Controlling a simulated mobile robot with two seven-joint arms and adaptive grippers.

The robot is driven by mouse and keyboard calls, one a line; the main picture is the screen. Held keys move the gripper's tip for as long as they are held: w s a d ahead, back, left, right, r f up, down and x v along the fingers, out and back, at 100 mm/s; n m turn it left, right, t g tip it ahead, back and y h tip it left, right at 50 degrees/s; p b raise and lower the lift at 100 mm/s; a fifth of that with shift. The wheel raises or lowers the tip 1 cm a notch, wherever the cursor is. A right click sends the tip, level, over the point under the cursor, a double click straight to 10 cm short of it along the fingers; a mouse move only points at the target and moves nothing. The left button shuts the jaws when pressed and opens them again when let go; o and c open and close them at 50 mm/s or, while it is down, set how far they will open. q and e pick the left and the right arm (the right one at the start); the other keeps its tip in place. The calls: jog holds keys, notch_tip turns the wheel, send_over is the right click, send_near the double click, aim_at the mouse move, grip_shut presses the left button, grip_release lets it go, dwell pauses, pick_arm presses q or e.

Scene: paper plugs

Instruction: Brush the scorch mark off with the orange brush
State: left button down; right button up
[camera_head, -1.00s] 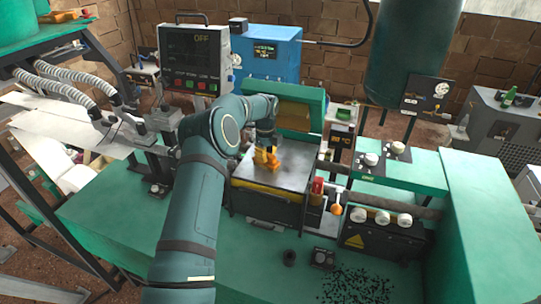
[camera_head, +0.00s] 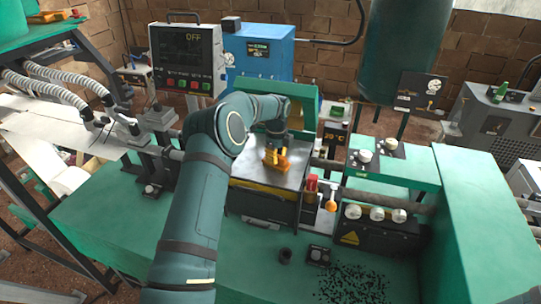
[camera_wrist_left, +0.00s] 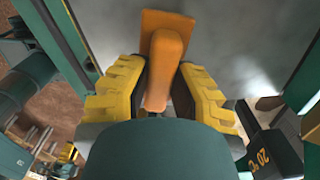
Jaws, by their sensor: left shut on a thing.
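My left gripper (camera_head: 278,146) is shut on the orange brush (camera_head: 275,161), over the grey metal plate (camera_head: 248,167) of the press. The left wrist view shows the brush handle (camera_wrist_left: 163,65) between the yellow fingers, with its wider orange end (camera_wrist_left: 166,24) over the plate surface (camera_wrist_left: 225,45). The brush appears to be at the plate, but I cannot tell whether it touches. I cannot make out a clear scorch mark; the gripper and brush hide part of the plate. My right gripper is not in view.
A green raised cover (camera_head: 303,113) stands behind the plate. A red part (camera_head: 311,184) and an orange-knobbed lever (camera_head: 331,205) stand at its right front. A black box with white knobs (camera_head: 378,232) sits farther right. Black granules (camera_head: 352,284) lie on the green bench.

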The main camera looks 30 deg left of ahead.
pick_arm(q)
jog(key=shift+s+a+p, duration=0.1)
jog(key=shift+s+a, duration=0.15)
jog(key=shift+a, duration=0.7)
jog(key=shift+s+a+p, duration=0.15)
jog(key=shift+s+a, duration=0.05)
jog(key=shift+a, duration=0.75)
jog(key=shift+s+a+p, duration=0.1)
jog(key=shift+s+a, duration=0.15)
jog(key=shift+a, duration=0.7)
jog(key=shift+w+d+f, duration=0.1)
jog(key=shift+w+d, duration=0.1)
jog(key=shift+d, duration=0.6)
jog(key=shift+w+d, duration=0.15)
jog(key=shift+d, duration=0.6)
jog(key=shift+w+d, duration=0.2)
jog(key=shift+d, duration=0.55)
jog(key=shift+w+d, duration=0.15)
jog(key=shift+d, duration=0.55)
jog(key=shift+s+a, duration=0.25)
jog(key=shift+a, duration=0.75)
jog(key=shift+s+a, duration=0.2)
jog(key=shift+a, duration=0.8)
jog(key=shift+s+a, duration=0.25)
jog(key=shift+a, duration=0.75)
notch_tip(320, 180, up, 6)
jog(key=shift+r, duration=1.6)
